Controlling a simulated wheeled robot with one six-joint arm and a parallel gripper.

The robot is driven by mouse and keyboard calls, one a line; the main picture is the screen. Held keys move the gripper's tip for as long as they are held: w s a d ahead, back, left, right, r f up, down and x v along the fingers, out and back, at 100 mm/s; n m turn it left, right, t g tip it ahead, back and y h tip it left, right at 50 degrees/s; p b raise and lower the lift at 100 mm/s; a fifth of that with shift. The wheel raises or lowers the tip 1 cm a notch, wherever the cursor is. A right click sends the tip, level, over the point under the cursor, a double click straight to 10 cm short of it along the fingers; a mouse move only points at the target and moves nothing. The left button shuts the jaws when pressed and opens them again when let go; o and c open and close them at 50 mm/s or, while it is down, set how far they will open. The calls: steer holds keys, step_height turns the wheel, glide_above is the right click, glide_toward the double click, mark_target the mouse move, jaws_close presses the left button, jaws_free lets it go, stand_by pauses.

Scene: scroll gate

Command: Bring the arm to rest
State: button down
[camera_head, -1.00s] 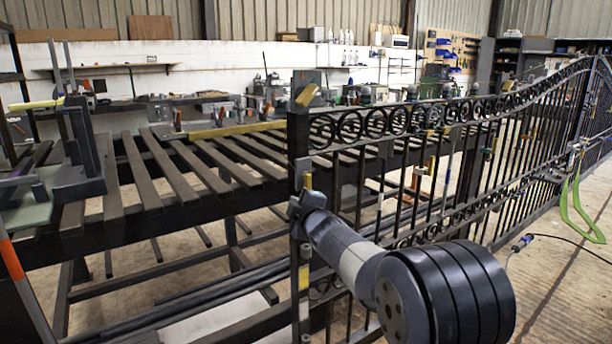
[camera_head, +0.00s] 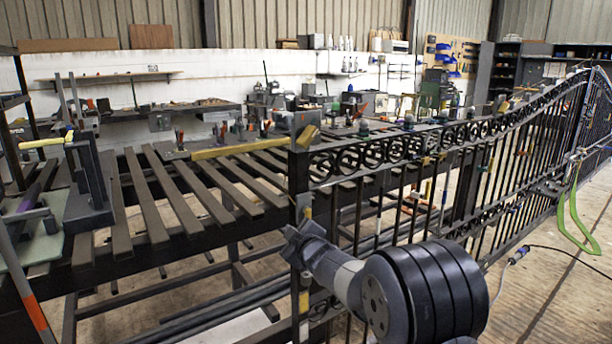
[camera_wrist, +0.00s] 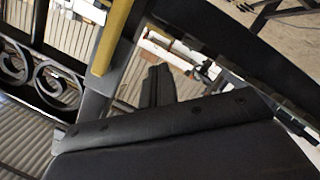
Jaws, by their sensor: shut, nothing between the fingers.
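My arm shows in the lower right of the head view, with a large black joint and a grey link. Its end, my gripper (camera_head: 297,240), is in front of the gate's near end post, partly hidden by the wrist. In the wrist view my gripper's dark fingers (camera_wrist: 157,86) are close together, with nothing seen between them. The black iron gate (camera_head: 470,133) with scroll rings stands behind the arm. Its scrolls show at the left of the wrist view (camera_wrist: 45,78). I cannot tell whether the gripper touches the post.
A slatted dark workbench (camera_head: 150,205) fills the left, with a yellow bar (camera_head: 240,148) and clamps on it. A cable (camera_head: 560,250) lies on the floor. The floor at the lower right is open.

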steer(key=r+m+p, duration=0.1)
steer(key=p, duration=0.3)
steer(key=r+m+g+p, duration=0.1)
steer(key=m+p, duration=0.1)
steer(key=p, duration=0.3)
steer(key=shift+s+a+r+y, duration=0.15)
steer(key=shift+a+r+y, duration=0.05)
steer(key=shift+r+y, duration=0.1)
steer(key=shift+p, duration=0.55)
